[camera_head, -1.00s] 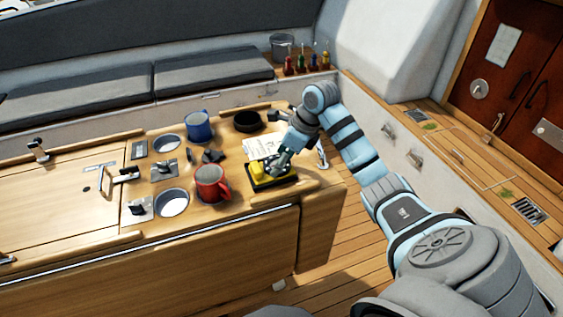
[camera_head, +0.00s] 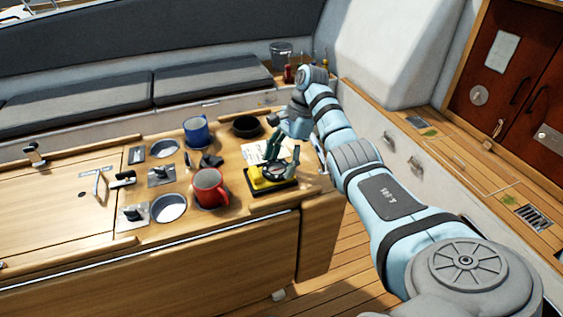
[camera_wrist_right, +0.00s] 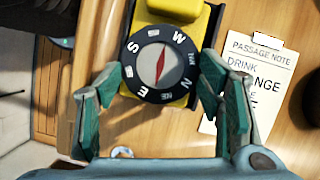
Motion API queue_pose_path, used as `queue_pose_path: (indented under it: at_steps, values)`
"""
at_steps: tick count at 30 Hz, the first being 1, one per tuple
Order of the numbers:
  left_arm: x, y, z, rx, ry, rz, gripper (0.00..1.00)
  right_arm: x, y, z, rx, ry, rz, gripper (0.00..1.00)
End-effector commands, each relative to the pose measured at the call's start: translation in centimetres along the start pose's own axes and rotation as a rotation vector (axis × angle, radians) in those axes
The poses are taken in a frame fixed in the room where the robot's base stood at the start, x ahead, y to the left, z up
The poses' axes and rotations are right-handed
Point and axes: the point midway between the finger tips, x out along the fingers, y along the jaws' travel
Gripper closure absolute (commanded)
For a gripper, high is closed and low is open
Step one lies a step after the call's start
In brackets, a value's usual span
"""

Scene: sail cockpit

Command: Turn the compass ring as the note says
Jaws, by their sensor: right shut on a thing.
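The compass has a yellow body (camera_head: 257,182) on a black base, near the right end of the table. The red needle (camera_wrist_right: 160,64) points up and slightly right. My right gripper (camera_head: 282,162) is at the compass, its teal fingers (camera_wrist_right: 160,100) on either side of the ring, shut on it. My left gripper is out of view.
A red mug (camera_head: 208,188) stands just left of the compass, a blue mug (camera_head: 196,131) farther back. A black round holder (camera_head: 246,127) sits behind the note. Several switches and round recesses lie farther left. The table's left part is mostly clear.

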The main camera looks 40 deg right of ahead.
Motion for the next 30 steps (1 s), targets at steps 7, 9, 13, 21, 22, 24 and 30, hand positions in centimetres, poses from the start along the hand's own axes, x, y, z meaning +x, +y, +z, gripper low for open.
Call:
queue_pose_path:
  at_steps: [7,9,13,21,22,24,30]
  values:
    - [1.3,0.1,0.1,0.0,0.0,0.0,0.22,0.2,-0.3,0.0,-0.158,-0.002,0.065,0.67]
    - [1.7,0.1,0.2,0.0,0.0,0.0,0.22,0.3,-0.4,0.0,-0.193,-0.002,0.08,0.67]
    - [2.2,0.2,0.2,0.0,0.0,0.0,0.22,0.2,-0.4,0.0,-0.24,0.0,0.099,0.67]
    - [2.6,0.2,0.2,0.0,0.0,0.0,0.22,0.1,-0.4,0.1,-0.28,0.0,0.116,0.67]
    - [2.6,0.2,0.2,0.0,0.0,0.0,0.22,0.1,-0.4,0.1,-0.281,0.001,0.116,0.67]
    - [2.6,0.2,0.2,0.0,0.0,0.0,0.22,0.1,-0.4,0.1,-0.282,0.001,0.117,0.67]
    - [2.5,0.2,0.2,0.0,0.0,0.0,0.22,0.1,-0.4,0.1,-0.281,0.001,0.116,0.67]
